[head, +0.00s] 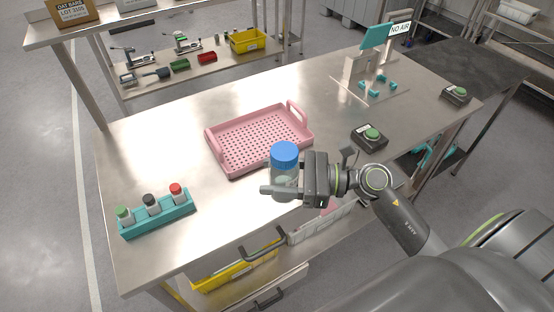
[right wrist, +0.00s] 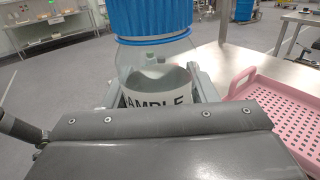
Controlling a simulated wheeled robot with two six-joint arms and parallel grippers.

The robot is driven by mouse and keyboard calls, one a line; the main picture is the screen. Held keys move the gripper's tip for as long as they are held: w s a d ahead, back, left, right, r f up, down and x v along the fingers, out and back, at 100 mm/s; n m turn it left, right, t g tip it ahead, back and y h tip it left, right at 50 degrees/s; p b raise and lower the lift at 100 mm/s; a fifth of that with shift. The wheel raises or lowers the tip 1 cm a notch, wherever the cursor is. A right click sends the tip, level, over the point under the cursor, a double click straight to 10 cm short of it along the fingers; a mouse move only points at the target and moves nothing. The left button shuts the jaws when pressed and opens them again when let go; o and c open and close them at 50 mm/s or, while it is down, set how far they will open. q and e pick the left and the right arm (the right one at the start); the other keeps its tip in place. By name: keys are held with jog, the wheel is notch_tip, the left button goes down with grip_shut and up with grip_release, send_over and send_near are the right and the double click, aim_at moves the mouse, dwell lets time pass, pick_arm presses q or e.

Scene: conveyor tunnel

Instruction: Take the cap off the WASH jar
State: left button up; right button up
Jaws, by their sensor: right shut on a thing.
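A clear jar (head: 284,181) with a blue screw cap (head: 285,155) is upright near the front edge of the steel table. My right gripper (head: 284,190) is shut around the jar's body, below the cap. In the right wrist view the cap (right wrist: 152,20) sits on the jar's top. The jar's white label (right wrist: 158,92) shows the letters "AMPLE"; its start is hidden, and no WASH wording is readable. I cannot tell whether the jar touches the table. My left gripper is not in view.
A pink perforated tray (head: 213,146) lies behind the jar. A teal rack (head: 158,225) with three capped vials stands at the front left. A green button box (head: 370,136) and a fixture with a "NO AIR" sign (head: 399,29) are to the right. The left middle tabletop is clear.

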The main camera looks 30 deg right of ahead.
jog(key=w+a+f+n+g+y, duration=0.1)
jog(key=a+n+g+y, duration=0.1)
jog(key=a+n+g, duration=0.3)
jog(key=a+g, duration=0.3)
jog(key=a, duration=0.3)
jog(key=shift+w+a+f+n, duration=0.2)
jog(key=shift+w+a+n, duration=0.1)
jog(key=shift+w+a, duration=0.1)
jog(key=shift+a+f+g, duration=0.1)
jog(key=shift+a+g, duration=0.2)
jog(key=shift+g, duration=0.2)
grip_shut()
jog(key=shift+a+f+n, duration=0.15)
jog(key=shift+a+n, duration=0.05)
jog(key=shift+n, duration=0.1)
